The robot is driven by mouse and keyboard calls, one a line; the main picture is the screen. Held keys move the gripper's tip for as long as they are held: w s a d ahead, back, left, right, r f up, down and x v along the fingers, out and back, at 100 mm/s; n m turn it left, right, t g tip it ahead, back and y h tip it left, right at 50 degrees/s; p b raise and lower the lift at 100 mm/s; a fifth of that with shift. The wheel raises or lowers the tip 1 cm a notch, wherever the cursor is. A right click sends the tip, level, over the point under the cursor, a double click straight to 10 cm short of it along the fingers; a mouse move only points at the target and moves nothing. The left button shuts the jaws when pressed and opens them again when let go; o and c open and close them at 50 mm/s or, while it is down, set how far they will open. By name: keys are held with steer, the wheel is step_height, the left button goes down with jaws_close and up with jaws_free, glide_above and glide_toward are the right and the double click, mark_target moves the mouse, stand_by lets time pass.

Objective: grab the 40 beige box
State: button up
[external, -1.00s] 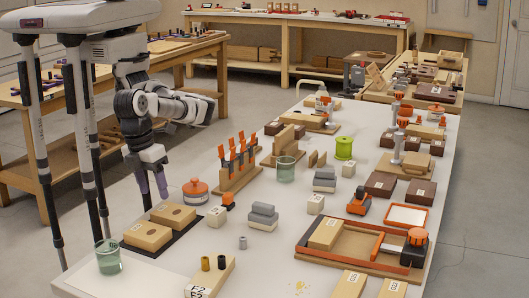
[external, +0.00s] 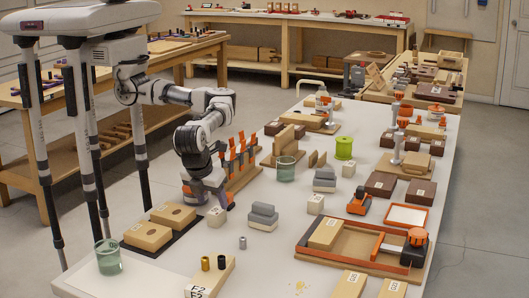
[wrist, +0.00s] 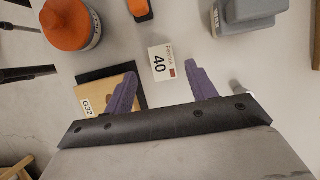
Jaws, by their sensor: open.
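The small beige box (wrist: 159,62) marked 40 lies between my two purple fingertips in the wrist view, with its label facing up. It also shows in the external view as a pale block (external: 216,217) on the bench, just under my gripper. My gripper (external: 207,203) points down over the box with its jaws open. In the wrist view the open jaws (wrist: 161,72) have a gap on both sides of the box, and I see no contact. How high the fingertips are above the bench is hard to tell.
A black tray (external: 190,231) with two beige blocks (external: 148,235) is at the left. An orange-lidded jar (wrist: 70,22) and grey stacked blocks (wrist: 243,14) flank the box. A rack with orange clamps (external: 243,172) stands behind the gripper. A small grey cylinder (external: 243,243) is in front.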

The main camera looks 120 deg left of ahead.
mark_target(216, 210)
steer(key=shift+p+x, duration=0.55)
steer(key=shift+x, duration=2.05)
steer(key=shift+w, duration=0.2)
steer(key=c, duration=1.1)
